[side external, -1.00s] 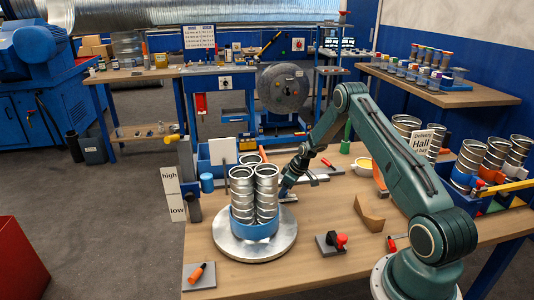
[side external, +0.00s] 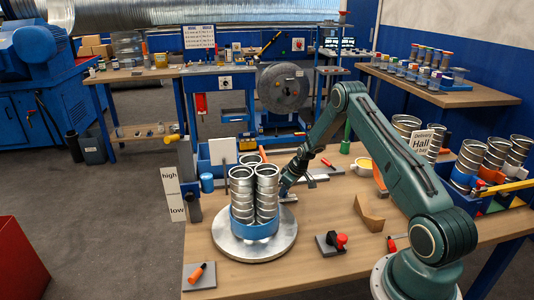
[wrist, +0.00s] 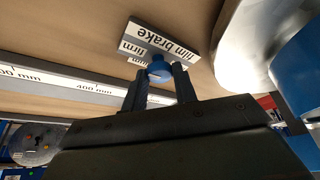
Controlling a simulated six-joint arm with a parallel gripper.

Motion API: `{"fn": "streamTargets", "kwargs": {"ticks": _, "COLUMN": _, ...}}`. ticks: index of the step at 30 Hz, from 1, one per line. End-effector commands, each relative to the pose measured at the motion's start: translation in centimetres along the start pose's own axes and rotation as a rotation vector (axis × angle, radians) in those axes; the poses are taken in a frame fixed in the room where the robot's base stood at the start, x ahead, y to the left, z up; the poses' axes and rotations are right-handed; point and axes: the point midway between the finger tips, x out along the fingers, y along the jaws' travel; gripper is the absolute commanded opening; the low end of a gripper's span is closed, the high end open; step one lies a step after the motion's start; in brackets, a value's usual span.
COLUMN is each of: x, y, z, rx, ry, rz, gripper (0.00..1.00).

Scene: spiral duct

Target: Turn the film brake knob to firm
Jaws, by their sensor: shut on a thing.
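The film brake (wrist: 166,38) shows in the wrist view as a grey block with a white label reading "film brake" and a smaller label reading "firm", with another word partly hidden. Its blue knob (wrist: 159,71) sits at the block's near side. My gripper (wrist: 160,76) has its two dark fingers on either side of the knob and is shut on it. In the side external view my gripper (side external: 286,190) is low at the table, just right of the turntable; the knob is not clear there. I cannot tell which setting the knob points to.
Several silver duct cans (side external: 242,193) stand in a blue ring on the round metal turntable (side external: 228,245), close left of my gripper. A ruler strip (wrist: 90,88) lies beside the brake.

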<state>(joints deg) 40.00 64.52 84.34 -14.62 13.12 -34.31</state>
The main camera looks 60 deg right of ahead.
Motion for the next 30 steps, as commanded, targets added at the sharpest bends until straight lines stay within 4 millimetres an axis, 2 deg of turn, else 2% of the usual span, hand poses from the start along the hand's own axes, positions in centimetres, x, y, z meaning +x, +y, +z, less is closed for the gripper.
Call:
{"fn": "streamTargets", "kwargs": {"ticks": 9, "x": 0.0, "y": 0.0, "z": 0.0, "rx": 0.015, "ry": 0.0, "rz": 0.006, "gripper": 0.05}}
{"fn": "streamTargets", "kwargs": {"ticks": 10, "x": 0.0, "y": 0.0, "z": 0.0, "rx": 0.015, "ry": 0.0, "rz": 0.006, "gripper": 0.32}}
{"fn": "streamTargets", "kwargs": {"ticks": 13, "x": 0.0, "y": 0.0, "z": 0.0, "rx": 0.014, "ry": 0.0, "rz": 0.006, "gripper": 0.5}}
{"fn": "streamTargets", "kwargs": {"ticks": 23, "x": -0.1, "y": 0.0, "z": 0.0, "rx": 0.013, "ry": 0.0, "rz": 0.006, "gripper": 0.5}}
{"fn": "streamTargets", "kwargs": {"ticks": 30, "x": -1.0, "y": 0.0, "z": 0.0, "rx": 0.013, "ry": 0.0, "rz": 0.006, "gripper": 0.5}}
